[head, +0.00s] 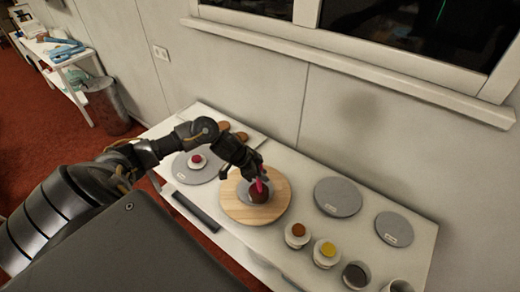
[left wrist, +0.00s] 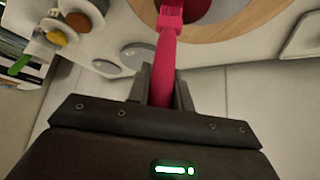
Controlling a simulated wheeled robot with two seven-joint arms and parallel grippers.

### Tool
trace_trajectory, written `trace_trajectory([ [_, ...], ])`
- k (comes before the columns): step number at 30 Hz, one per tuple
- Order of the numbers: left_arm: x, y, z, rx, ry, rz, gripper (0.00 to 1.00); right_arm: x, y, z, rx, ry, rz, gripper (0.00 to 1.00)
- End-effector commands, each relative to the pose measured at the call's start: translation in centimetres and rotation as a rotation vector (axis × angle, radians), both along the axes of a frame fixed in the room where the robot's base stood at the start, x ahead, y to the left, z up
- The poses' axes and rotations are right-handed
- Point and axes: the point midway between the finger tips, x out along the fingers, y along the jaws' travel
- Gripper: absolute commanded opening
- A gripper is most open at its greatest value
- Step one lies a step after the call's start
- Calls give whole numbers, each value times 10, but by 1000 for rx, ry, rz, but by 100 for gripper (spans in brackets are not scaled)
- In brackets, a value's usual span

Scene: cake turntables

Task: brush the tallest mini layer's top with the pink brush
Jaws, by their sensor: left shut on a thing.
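My left gripper (head: 254,174) is shut on the pink brush (head: 259,186), which points down over the round wooden board. The brush also shows in the left wrist view (left wrist: 163,62), its handle between the fingers and its head at the top edge. A small white piece with a red top (head: 196,160) sits on a grey disc (head: 180,171) to the left. My right gripper is not in view.
Two bare grey discs (head: 338,197) (head: 394,229) lie to the right. Along the front edge stand small cups with brown (head: 298,231), yellow (head: 327,249) and dark (head: 356,274) tops. A dark bar (head: 196,211) lies at the front left. The wall and window sill are behind.

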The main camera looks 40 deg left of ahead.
Motion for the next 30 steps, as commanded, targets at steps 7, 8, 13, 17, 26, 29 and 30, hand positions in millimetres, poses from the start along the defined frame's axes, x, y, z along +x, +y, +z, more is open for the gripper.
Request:
trace_trajectory([
  [7, 1, -2, -1, 0, 1, 1, 0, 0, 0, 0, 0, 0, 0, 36],
  [8, 2, -2, -1, 0, 0, 1, 0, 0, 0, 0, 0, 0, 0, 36],
  [13, 6, -7, -1, 0, 0, 0, 0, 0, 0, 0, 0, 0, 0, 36],
  [17, 7, -7, -1, 0, 0, 0, 0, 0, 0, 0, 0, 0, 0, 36],
  [26, 13, -9, -2, 0, 0, 1, 0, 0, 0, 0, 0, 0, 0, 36],
  [29, 13, -9, -2, 1, 1, 1, 0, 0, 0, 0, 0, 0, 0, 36],
  [30, 14, -9, -2, 0, 1, 1, 0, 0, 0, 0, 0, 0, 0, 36],
])
